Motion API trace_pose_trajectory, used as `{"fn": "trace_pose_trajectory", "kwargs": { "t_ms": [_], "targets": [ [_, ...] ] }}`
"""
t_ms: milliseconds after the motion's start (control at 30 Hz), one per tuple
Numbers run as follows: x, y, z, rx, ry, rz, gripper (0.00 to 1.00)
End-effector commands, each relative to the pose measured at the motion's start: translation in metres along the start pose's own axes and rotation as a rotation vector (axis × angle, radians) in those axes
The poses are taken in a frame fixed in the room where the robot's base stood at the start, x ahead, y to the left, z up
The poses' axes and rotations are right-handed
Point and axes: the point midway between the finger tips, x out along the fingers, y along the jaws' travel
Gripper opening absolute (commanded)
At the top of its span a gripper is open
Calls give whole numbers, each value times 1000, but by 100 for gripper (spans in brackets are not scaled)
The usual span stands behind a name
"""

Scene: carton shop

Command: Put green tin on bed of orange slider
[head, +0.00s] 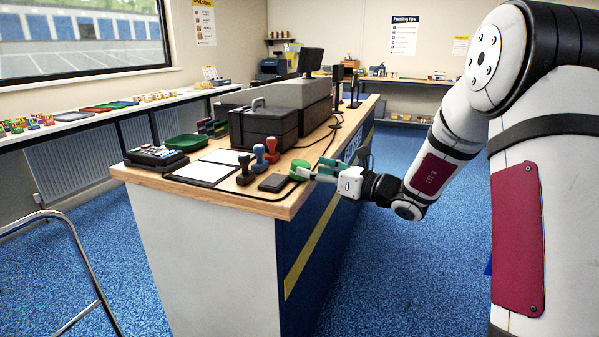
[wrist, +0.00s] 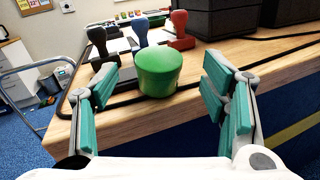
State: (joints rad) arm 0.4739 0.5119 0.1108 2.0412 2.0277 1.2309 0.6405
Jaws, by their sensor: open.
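The green tin (head: 299,168) is a short round tin standing on the wooden counter (head: 285,209), near its right edge. In the wrist view the green tin (wrist: 158,72) stands upright ahead of my gripper, centred between the fingers. My gripper (head: 314,173) is at counter height on the right side and points at the tin. In the wrist view my gripper (wrist: 160,84) is open with teal pads spread to either side of the tin, and a gap shows on both sides. I cannot make out an orange slider in either view.
Dark, blue and red hand stamps (head: 259,160) stand just behind the tin. A black pad (head: 273,183) lies beside it, and a black cable runs along the counter edge. A black case (head: 262,127), green tray (head: 185,142) and framed white sheet (head: 203,171) occupy the counter.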

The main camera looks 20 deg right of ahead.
Motion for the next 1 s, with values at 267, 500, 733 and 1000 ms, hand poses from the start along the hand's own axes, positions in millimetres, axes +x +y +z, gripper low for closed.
{"fn": "trace_pose_trajectory", "kwargs": {
  "t_ms": [267, 500, 733, 1000],
  "targets": [
    [36, 2, 1, 0, 0, 2, 67],
    [36, 2, 2, 0, 1, 1, 60],
    [36, 2, 2, 0, 1, 1, 12],
    [36, 2, 3, -1, 0, 1, 8]
  ]
}}
